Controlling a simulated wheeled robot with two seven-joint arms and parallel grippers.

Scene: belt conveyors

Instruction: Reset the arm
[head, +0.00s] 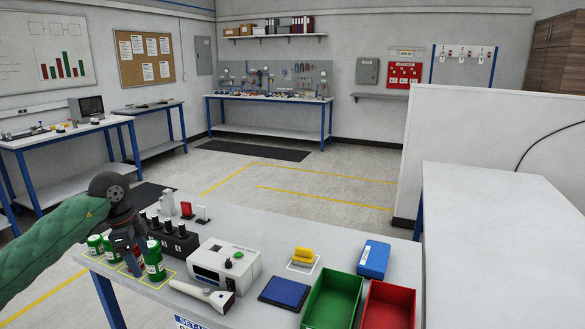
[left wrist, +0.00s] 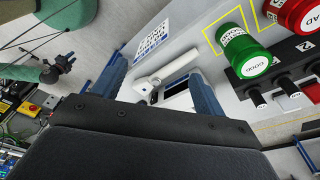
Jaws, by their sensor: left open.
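My left arm, in a green padded sleeve, comes in from the left in the head view. Its gripper (head: 132,266) points down at the left end of the white table (head: 262,228), among green cylinders. In the left wrist view the gripper (left wrist: 160,75) has its two blue fingers spread, with nothing held between them. One green cylinder (head: 154,262) stands just right of the fingers; another (head: 96,245) is to their left. The left wrist view shows a green cylinder marked GOOD (left wrist: 243,50) and a red one marked BAD (left wrist: 296,14), both outside the fingers. My right gripper is not in view.
A black block with knobs (head: 172,242), a white tester (head: 224,266) and a white handheld scanner (head: 204,296) stand close by on the right. Farther right are a dark blue pad (head: 284,292), a green tray (head: 306,314), a red tray (head: 362,317) and a blue box (head: 374,260).

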